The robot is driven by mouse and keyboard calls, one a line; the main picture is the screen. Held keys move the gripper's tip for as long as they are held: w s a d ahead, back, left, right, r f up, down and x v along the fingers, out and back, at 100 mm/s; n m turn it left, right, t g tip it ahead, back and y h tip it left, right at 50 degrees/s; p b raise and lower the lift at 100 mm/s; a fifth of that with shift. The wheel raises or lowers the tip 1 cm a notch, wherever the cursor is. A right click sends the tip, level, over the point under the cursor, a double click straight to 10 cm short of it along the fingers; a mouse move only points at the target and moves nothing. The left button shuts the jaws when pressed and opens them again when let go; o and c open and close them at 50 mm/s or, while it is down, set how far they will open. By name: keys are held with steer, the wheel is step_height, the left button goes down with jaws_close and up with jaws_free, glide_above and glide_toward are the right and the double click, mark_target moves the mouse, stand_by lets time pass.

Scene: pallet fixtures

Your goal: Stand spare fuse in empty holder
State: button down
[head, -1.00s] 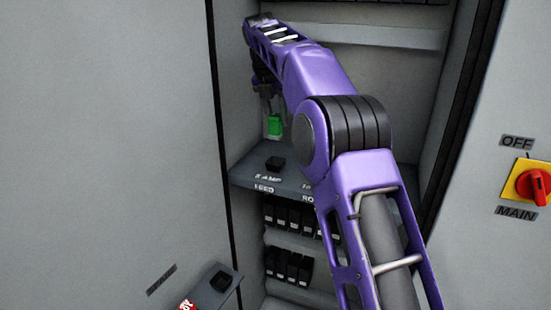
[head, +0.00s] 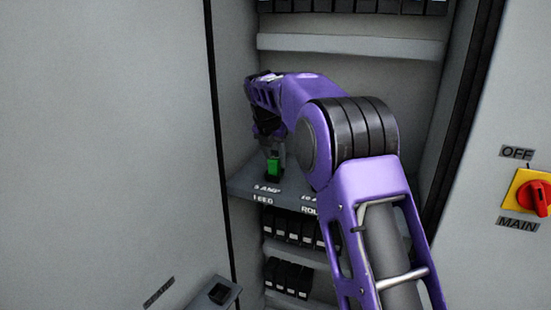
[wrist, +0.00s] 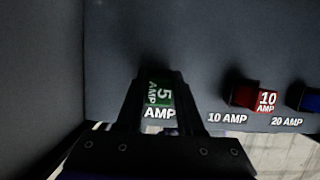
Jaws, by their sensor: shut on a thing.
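My gripper (head: 270,143) is shut on a green fuse (head: 273,168), which hangs upright below it at the shelf edge marked "5 AMP FEED". In the wrist view the two dark fingers (wrist: 157,84) hold the green fuse (wrist: 157,97), whose face reads "5 AMP". The fuse is over the spot of the black 5 amp holder, which it and my gripper hide. I cannot tell whether the fuse is in the holder or just above it. The labelled shelf (head: 243,187) is grey.
A red 10 amp fuse (wrist: 243,95) and a blue fuse (wrist: 309,99) stand to the right in the wrist view. The cabinet's left edge is close to my gripper. A box with a dark opening (head: 219,292) is at lower left. A red switch (head: 537,198) is at right.

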steer(key=shift+f, duration=0.1)
steer(key=c, duration=0.5)
jaws_free()
steer(key=v, duration=1.2)
